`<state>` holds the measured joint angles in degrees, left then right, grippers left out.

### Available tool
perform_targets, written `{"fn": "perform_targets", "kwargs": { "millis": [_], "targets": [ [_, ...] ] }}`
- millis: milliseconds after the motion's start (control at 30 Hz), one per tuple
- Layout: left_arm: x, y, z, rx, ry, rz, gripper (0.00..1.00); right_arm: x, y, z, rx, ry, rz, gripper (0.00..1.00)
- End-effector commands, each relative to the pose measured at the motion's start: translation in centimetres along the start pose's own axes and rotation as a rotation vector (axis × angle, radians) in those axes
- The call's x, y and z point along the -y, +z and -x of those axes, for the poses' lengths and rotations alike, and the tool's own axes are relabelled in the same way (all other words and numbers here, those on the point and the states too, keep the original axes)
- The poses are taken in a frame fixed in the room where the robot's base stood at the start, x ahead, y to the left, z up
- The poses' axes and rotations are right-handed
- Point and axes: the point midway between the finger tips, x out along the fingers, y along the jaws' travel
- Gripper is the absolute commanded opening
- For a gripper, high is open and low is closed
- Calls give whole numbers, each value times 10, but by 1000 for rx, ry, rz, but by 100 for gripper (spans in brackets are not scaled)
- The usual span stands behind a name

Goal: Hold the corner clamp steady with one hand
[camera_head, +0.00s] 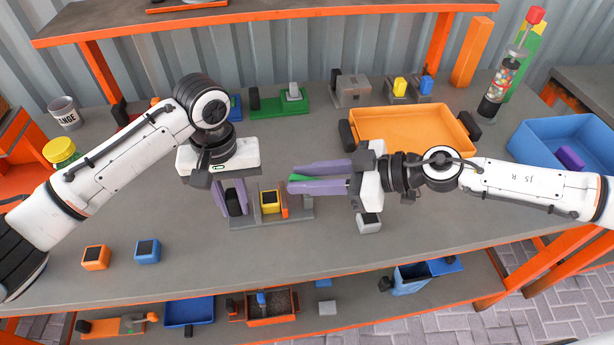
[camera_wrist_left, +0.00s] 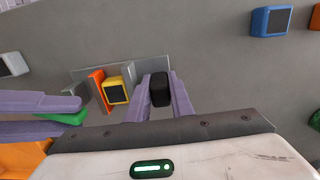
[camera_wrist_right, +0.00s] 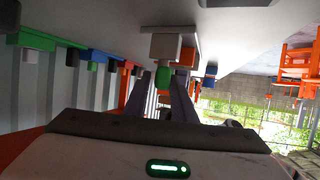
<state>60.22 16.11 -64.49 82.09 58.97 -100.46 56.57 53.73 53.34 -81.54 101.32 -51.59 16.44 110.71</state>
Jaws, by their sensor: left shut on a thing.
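The corner clamp is a grey plate (camera_head: 245,223) on the table, carrying a yellow block (camera_head: 270,201) with a dark top and an orange strip (camera_head: 284,200). The block and strip also show in the left wrist view (camera_wrist_left: 116,91). A black handle (camera_wrist_left: 160,89) stands at the clamp's left end in the head view. My left gripper (camera_head: 233,203) is shut on this black handle.
An orange tray (camera_head: 410,128) lies behind my right gripper. A blue bin (camera_head: 560,145) stands at the far right. Orange (camera_head: 96,257) and blue (camera_head: 147,251) blocks lie front left; a grey block (camera_head: 369,223) lies front right. The front-middle tabletop is mostly clear.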

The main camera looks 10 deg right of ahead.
Motion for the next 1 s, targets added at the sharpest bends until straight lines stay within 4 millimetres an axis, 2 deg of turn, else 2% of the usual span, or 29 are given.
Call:
{"fn": "perform_targets", "kwargs": {
  "millis": [33, 100, 133, 567, 1000],
  "targets": [
    [0, 0, 1, -2, 2, 0, 0, 0, 0, 0, 0, 0, 0, 14],
    [0, 0, 1, -2, 2, 0, 0, 0, 0, 0, 0, 0, 0, 2],
    [0, 0, 1, -2, 2, 0, 0, 0, 0, 0, 0, 0, 0, 0],
    [0, 0, 1, -2, 1, -2, 0, -1, 2, -1, 9, -66, 26, 0],
    [-1, 0, 1, -1, 2, -4, 0, -2, 1, -2, 2, -397, 165, 0]
  ]
}}
